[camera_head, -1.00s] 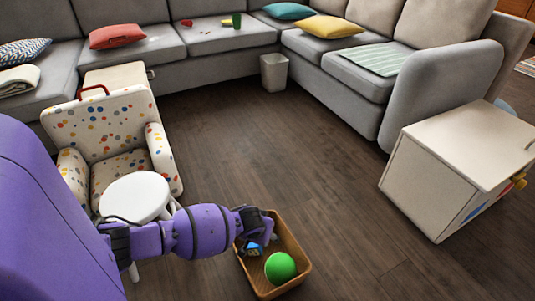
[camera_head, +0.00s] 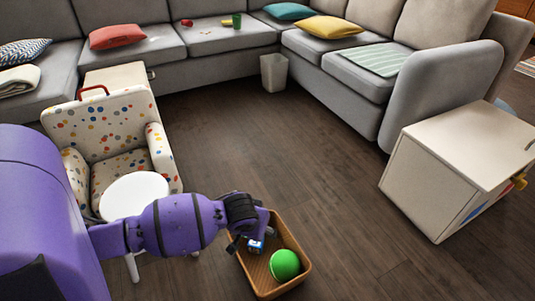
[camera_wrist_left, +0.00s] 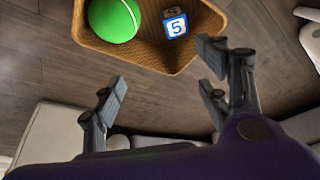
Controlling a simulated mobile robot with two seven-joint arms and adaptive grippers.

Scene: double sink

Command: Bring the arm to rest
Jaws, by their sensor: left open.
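The basket (camera_wrist_left: 145,57) holds a green ball (camera_wrist_left: 113,18) and a blue and white block (camera_wrist_left: 175,25) marked with a 5. In the head view the green ball (camera_head: 284,265) lies in the basket (camera_head: 296,243), with the block (camera_head: 255,247) partly hidden by the gripper. My right gripper is not in view.
A round white stool (camera_head: 135,195) and a dotted armchair (camera_head: 108,125) stand left of the basket. A white cabinet (camera_head: 440,185) stands at the right. A grey sofa (camera_head: 215,60) lines the back, with a small bin (camera_head: 274,73) before it. The middle floor is clear.

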